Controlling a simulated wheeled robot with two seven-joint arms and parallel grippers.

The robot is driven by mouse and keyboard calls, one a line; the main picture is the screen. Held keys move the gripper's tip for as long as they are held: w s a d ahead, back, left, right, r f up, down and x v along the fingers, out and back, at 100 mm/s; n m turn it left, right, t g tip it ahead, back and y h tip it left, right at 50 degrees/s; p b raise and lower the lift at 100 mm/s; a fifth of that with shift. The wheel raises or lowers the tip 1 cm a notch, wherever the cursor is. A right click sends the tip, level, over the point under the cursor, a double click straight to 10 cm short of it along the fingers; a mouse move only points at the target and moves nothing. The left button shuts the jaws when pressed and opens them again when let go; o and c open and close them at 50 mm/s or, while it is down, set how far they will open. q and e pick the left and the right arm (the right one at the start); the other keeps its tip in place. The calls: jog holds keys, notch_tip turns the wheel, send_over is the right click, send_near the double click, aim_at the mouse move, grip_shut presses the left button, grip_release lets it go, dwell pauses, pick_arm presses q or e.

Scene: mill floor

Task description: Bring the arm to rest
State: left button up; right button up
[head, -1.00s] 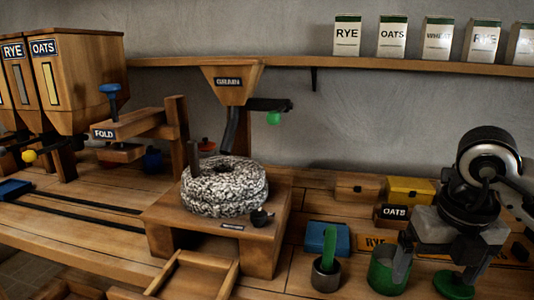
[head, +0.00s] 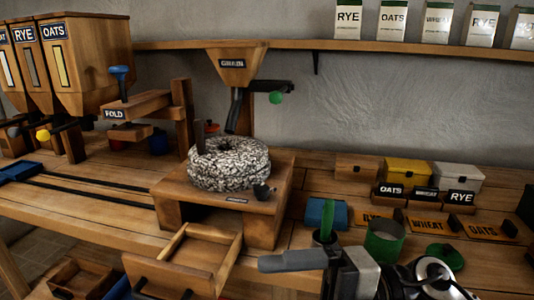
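My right gripper (head: 300,262) is at the lower right of the head view, in front of the bench's front area. It points left, with one grey finger clearly seen. The other finger is mostly hidden or cut off by the lower edge, so its opening is unclear. No held object shows at the visible finger. My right arm lies low at the bottom right, partly out of frame. My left gripper is not in view.
The open green canister (head: 384,243) and green lid (head: 445,256) are on the bench beyond my gripper. The millstone (head: 230,165) and open wooden drawer (head: 190,260) are left.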

jog(key=w+d+m+t+y, duration=0.25)
jog(key=w+m+t, duration=0.25)
jog(key=m+t, duration=0.9)
jog(key=w+d+f+m+t+h, duration=0.3)
jog(key=d+f+m+t+h, duration=0.35)
jog(key=f+m+h, duration=0.65)
jog(key=s+d+f+m+g+h, duration=0.1)
jog(key=s+f+m+g+h, duration=0.1)
jog(key=s+f, duration=0.3)
jog(key=s+d+f+m+g+h, duration=0.2)
jog(key=s+f+m+g, duration=0.2)
jog(key=f, duration=0.7)
jog(key=shift+s+m+g+h, duration=0.4)
jog(key=shift+s+g, duration=0.25)
jog(key=shift+s, duration=0.2)
jog(key=shift+d, duration=0.1)
